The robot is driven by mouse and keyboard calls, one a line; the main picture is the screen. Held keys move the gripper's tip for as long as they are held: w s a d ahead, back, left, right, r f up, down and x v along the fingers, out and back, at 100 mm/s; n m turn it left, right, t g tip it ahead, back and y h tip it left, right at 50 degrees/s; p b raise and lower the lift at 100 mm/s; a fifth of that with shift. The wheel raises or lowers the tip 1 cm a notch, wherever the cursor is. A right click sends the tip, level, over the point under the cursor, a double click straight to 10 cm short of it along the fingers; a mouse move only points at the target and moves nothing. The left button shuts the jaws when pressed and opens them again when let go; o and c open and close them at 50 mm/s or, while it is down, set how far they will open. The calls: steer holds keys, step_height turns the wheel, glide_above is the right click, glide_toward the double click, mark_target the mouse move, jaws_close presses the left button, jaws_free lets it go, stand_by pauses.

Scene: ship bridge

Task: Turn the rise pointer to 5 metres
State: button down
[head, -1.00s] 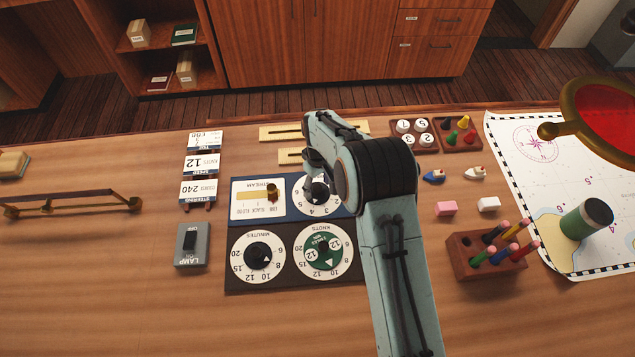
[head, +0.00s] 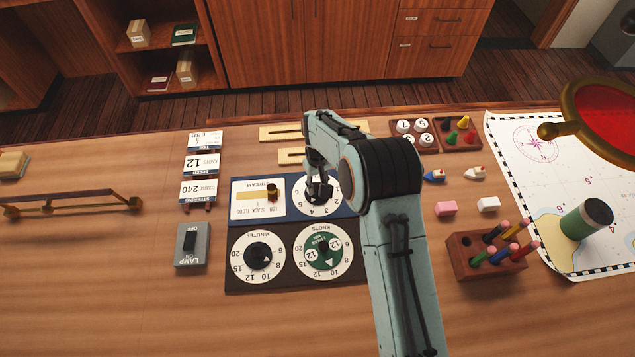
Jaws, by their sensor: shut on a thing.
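The rise dial (head: 318,212) is the white round face on the blue panel, numbered 1 to 6 and seen upside down. Its 5 and 6 are at the left, 3 and 4 at the bottom, 1 and 2 at the right. My gripper (head: 319,189) reaches down over the middle of this dial and is shut on the dark rise pointer. The fingers and wrist cover most of the pointer and the dial's upper part, so I cannot tell which number the tip faces.
The stream slider (head: 272,191) is close at the left. The minutes dial (head: 258,256) and green-centred knots dial (head: 323,251) lie below. A lamp switch (head: 191,244) stands left; a pencil block (head: 487,256) stands right. Bare wood lies in front.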

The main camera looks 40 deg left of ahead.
mark_target(317, 188)
steer(key=shift+m, duration=2.3)
steer(key=c, duration=0.9)
jaws_free()
step_height(317, 188, up, 12)
